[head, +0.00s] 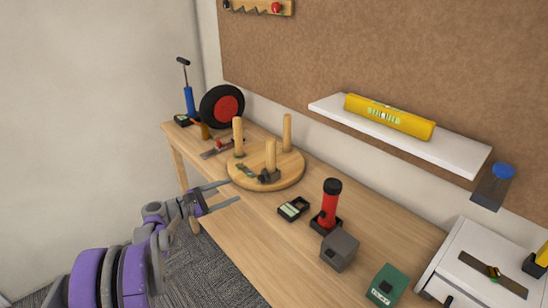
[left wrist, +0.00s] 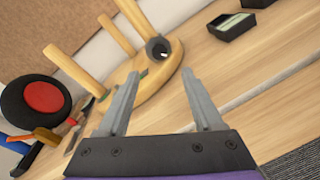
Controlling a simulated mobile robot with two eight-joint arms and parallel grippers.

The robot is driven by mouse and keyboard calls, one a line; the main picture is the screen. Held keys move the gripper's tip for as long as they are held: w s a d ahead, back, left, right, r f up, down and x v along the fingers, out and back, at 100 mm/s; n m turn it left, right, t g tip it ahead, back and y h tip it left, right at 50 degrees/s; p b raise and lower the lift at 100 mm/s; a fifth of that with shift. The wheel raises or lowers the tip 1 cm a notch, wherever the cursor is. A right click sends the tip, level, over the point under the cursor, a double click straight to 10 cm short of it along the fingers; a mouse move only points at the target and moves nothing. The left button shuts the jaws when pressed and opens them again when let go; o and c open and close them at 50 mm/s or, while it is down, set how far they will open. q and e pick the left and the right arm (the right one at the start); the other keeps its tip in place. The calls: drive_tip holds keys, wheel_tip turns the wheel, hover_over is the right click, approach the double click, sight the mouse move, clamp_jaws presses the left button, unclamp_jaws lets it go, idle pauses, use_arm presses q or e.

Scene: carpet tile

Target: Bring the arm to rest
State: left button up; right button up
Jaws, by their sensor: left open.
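My left gripper (head: 222,194) is open and empty, at the front edge of the wooden workbench (head: 250,233). My purple left arm reaches in from the lower left of the head view. My right gripper is in neither view.
A red flashlight (head: 329,207), a grey block (head: 340,251) and a green box (head: 387,285) stand along the bench's right part. A black wheel with red hub (head: 227,107) and a blue pump (head: 189,101) are at the far end.

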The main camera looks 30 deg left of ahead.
use_arm(q)
drive_tip(key=s+d+r+m+g+y+p, duration=0.1)
drive_tip(key=s+d+m+g+p, duration=0.35)
drive_tip(key=d, duration=0.65)
drive_tip(key=s+d+r+m+g+y+p, duration=0.1)
drive_tip(key=s+d+m+g, duration=0.2)
drive_tip(key=s+d+m, duration=0.65)
drive_tip(key=s+d+m+g+y+p, duration=0.1)
drive_tip(key=s+d+m+y+p, duration=0.1)
drive_tip(key=s+m, duration=0.3)
drive_tip(key=s+d+m+g+y+p, duration=0.1)
drive_tip(key=s+d+m+y+p, duration=0.1)
drive_tip(key=s, duration=0.7)
drive_tip(key=d+m+y, duration=0.1)
drive_tip(key=m+y, duration=0.1)
drive_tip(key=m, duration=0.1)
drive_tip(key=shift+s+d+f+m+p, duration=0.2)
drive_tip(key=shift+d+m+p, duration=0.1)
drive_tip(key=shift+d+p, duration=0.1)
